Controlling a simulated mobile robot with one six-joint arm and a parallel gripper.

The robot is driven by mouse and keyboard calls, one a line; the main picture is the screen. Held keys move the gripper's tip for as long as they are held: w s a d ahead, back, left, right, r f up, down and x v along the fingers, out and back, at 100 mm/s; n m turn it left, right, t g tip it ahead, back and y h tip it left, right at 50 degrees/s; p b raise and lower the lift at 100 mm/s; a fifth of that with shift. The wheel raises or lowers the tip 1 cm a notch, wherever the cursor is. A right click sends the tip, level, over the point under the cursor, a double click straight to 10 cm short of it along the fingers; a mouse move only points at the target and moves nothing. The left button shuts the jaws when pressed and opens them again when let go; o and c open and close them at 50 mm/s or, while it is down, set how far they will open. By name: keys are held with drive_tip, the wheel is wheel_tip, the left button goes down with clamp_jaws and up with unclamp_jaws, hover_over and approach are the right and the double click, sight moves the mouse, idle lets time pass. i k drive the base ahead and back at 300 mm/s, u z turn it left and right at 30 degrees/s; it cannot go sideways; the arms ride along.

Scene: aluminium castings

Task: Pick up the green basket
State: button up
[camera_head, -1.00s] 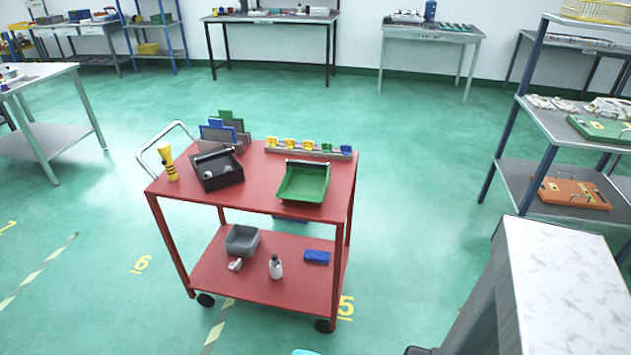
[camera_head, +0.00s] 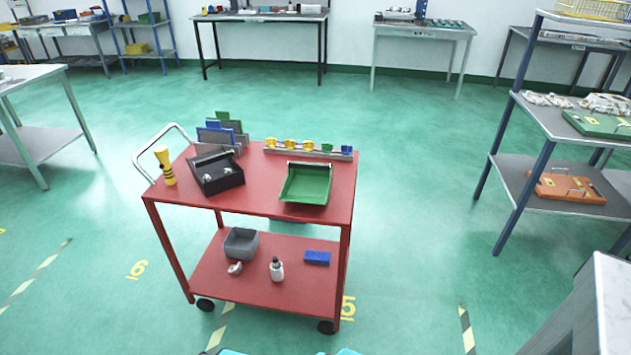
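The green basket (camera_head: 306,184) is an open green bin with a handle bar along its far edge. It sits on the top shelf of the red cart (camera_head: 258,201), right of centre and near the front edge. It looks empty. My gripper is not in view, and nothing touches the basket from above.
On the cart top, a black bin (camera_head: 217,174) stands left of the basket, a yellow-and-black object (camera_head: 165,166) further left, and a rack of coloured pieces (camera_head: 308,148) behind. Grey shelving (camera_head: 540,180) stands at right. The floor around the cart is clear.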

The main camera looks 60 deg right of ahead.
sight(305, 183)
drive_tip(key=u, duration=0.05)
drive_tip(key=i, duration=1)
drive_tip(key=z, duration=0.05)
